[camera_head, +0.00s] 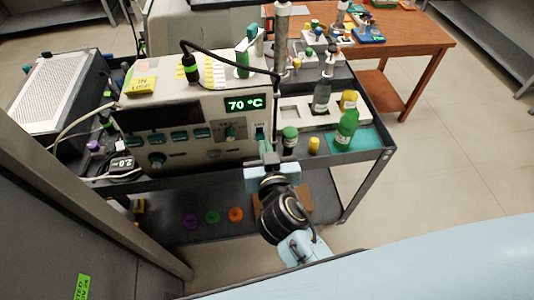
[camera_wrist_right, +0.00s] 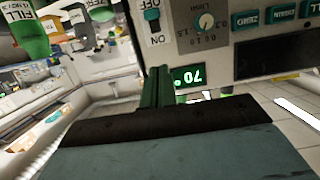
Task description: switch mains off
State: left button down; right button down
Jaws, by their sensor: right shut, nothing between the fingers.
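The particle classifier (camera_head: 190,110) is a pale box on a dark cart, with a green display (camera_head: 245,103) reading 70 °C. Its mains switch (camera_head: 261,131) is a small teal rocker at the right end of the front panel. In the right wrist view the rocker (camera_wrist_right: 153,25) sits between the labels OFF and ON; which side is pressed I cannot tell. My right gripper (camera_head: 267,153) is just in front of and below the switch, its fingers shut and empty. In the right wrist view its green fingertips (camera_wrist_right: 155,78) point toward the panel, apart from the rocker. My left gripper is out of view.
A green bottle (camera_head: 347,129), a green-capped jar (camera_head: 289,140) and a yellow-capped vial (camera_head: 314,145) stand right of the gripper. A knob (camera_head: 230,132) and several teal buttons are left of the switch. Coloured rings (camera_head: 213,217) lie on the lower shelf.

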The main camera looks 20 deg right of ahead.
jog(key=shift+v, duration=1)
